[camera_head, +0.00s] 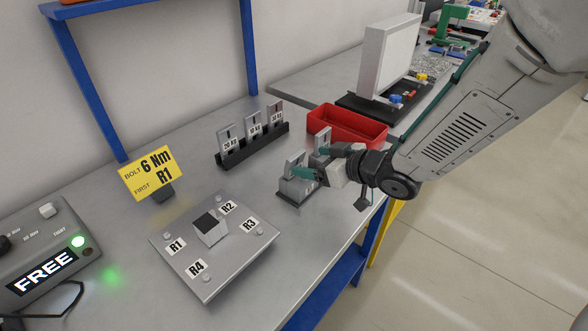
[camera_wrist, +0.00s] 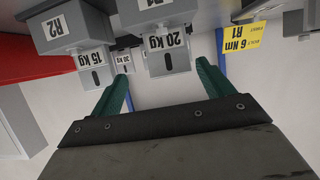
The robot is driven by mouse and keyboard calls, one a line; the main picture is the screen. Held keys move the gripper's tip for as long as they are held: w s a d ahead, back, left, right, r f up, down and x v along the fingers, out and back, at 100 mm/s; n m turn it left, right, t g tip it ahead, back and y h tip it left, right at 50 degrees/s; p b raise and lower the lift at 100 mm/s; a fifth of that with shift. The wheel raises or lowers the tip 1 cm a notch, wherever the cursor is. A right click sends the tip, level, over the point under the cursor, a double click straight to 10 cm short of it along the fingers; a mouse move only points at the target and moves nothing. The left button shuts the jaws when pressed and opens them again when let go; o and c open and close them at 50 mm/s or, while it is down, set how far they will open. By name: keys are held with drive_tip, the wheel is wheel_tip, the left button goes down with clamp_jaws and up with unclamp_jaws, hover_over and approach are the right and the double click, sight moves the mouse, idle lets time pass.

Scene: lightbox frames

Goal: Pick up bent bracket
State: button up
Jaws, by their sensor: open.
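I cannot tell which, if either, is the bent bracket. My gripper (camera_head: 308,161) is beside these pieces, coming from the right, with its teal fingers spread and nothing seen held. In the wrist view, which is upside down, my gripper (camera_wrist: 163,72) is open. A grey piece labelled 20 Kg (camera_wrist: 168,45) shows between and beyond the fingertips. A grey block labelled R2 (camera_wrist: 80,40) is at upper left.
A red bin (camera_head: 345,121) stands just behind the pieces. A black rack of labelled plates (camera_head: 252,148) is to the left. A grey plate marked R1 to R4 (camera_head: 213,276), a yellow sign (camera_head: 150,173) and a FREE console (camera_head: 42,235) are farther left. The table's front edge is near.

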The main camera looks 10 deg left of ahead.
sight(297, 162)
drive_tip(key=x, duration=0.2)
drive_tip(key=s+x, duration=0.1)
drive_tip(key=x, duration=0.5)
drive_tip(key=shift+s+a+f, duration=0.1)
drive_tip(key=shift+a, duration=0.3)
drive_tip(key=shift+c, duration=0.3)
drive_tip(key=c, duration=1.1)
